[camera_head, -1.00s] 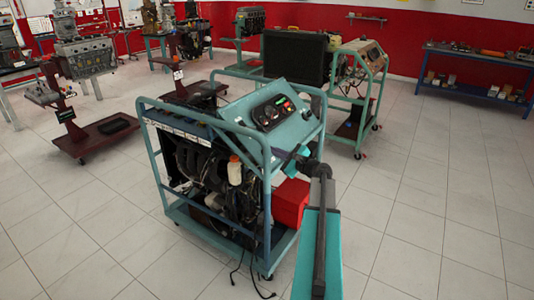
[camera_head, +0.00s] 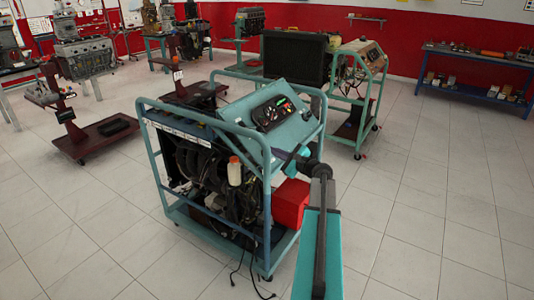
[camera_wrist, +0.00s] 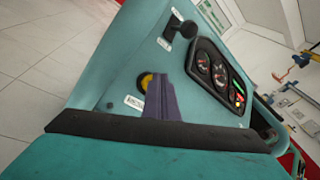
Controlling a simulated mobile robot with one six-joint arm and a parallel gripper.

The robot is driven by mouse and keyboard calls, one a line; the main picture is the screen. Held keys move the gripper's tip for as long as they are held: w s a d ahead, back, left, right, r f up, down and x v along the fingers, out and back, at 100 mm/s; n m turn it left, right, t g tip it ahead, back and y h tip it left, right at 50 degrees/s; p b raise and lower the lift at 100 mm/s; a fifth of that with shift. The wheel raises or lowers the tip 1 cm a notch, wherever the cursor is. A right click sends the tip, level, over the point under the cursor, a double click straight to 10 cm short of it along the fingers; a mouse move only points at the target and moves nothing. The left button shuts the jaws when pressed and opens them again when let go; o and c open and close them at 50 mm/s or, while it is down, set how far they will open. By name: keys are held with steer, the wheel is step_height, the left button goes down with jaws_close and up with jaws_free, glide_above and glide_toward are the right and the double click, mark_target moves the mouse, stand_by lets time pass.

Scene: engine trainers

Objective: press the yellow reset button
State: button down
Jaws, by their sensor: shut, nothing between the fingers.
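The yellow reset button (camera_wrist: 146,81) is on the teal control panel (camera_wrist: 120,75) of the engine stand, beside a small white label. In the wrist view my gripper (camera_wrist: 158,80) is shut, with its purple-grey fingers over the panel just right of the button. The fingers overlap the button's right edge; I cannot tell whether they touch it. The button cannot be made out there.
A gauge cluster (camera_wrist: 218,78) and a black knob (camera_wrist: 180,29) are on the same panel. The stand's teal tube frame (camera_head: 267,205) surrounds the engine. A red box (camera_head: 290,203) sits low on it. Open tiled floor lies to the right.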

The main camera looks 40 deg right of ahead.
steer(key=shift+s+d+r, duration=0.1)
steer(key=shift+s+r, duration=0.3)
steer(key=shift+r, duration=0.1)
steer(key=shift+r, duration=0.1)
steer(key=shift+s+d+r+p, duration=0.2)
steer(key=shift+s+r+p, duration=0.4)
steer(key=shift+s+r, duration=0.25)
steer(key=shift+s+d+r+p, duration=0.2)
steer(key=shift+s+r+p, duration=0.35)
steer(key=shift+s+r, duration=0.3)
steer(key=shift+w, duration=0.1)
